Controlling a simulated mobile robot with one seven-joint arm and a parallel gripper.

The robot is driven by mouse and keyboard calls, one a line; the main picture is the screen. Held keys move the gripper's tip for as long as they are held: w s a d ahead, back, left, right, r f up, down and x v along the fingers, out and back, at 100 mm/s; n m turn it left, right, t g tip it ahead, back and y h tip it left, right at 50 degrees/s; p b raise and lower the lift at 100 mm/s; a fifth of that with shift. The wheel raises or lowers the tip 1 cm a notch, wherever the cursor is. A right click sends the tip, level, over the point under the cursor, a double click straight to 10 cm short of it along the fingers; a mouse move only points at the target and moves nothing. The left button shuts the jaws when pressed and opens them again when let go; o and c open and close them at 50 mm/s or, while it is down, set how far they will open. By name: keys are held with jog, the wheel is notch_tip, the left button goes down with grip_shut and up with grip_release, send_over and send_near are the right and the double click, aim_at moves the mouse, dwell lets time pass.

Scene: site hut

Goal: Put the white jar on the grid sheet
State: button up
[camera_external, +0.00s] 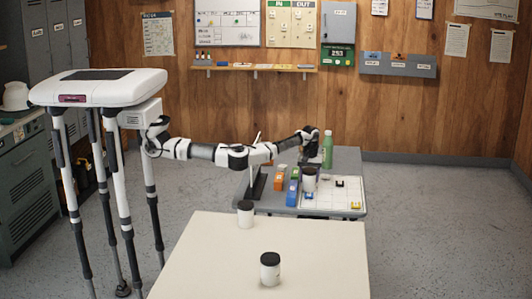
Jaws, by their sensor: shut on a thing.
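My gripper (309,163) is at the far table, pointing down and shut on a jar (309,182) with a dark lid. The jar's body looks whitish-grey and shaded, and the fingers partly hide its top. The jar is upright over the back left part of the grid sheet (325,203). I cannot tell whether its base touches the sheet. The sheet is white with dark lines and lies on the grey table.
A green bottle (328,150) stands behind the gripper. Small black and yellow pieces lie on the sheet. The near table (205,260) is mostly clear.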

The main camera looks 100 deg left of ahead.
jog(key=o, duration=0.9)
jog(key=shift+f, duration=0.15)
notch_tip(320, 180, up, 12)
jog(key=shift+r+b, duration=0.2)
jog(key=shift+b, duration=0.25)
